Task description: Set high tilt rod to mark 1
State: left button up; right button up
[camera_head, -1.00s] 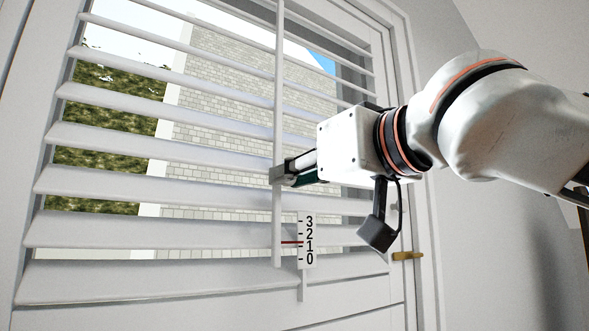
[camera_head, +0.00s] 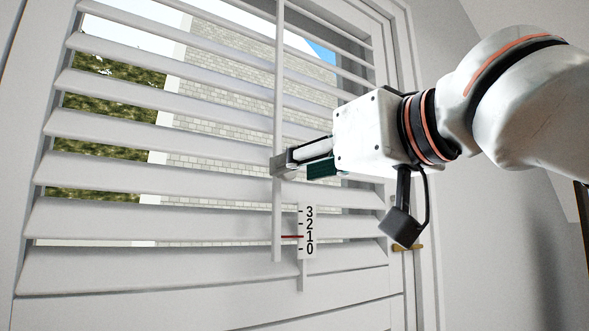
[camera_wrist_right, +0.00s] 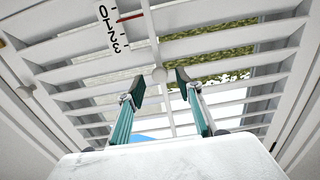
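The white tilt rod (camera_head: 277,215) hangs upright in front of the shutter slats. Its red pointer (camera_head: 291,237) lies level with mark 1 on the white scale plate (camera_head: 308,228), numbered 0 to 3. The rod, pointer and scale (camera_wrist_right: 113,28) also show in the right wrist view. My right gripper (camera_head: 282,164) is at the rod, above the scale. In the right wrist view its two fingers (camera_wrist_right: 158,90) stand apart, one on each side of the rod, with gaps visible. It is open and does not grip the rod. My left gripper is not in view.
White louvre slats (camera_head: 110,165) fill the window frame close behind the rod. A brass handle (camera_head: 408,248) sits at the frame's lower right. The wall to the right is bare.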

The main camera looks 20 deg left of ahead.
jog(key=v, duration=0.9)
jog(key=shift+s+d, duration=0.25)
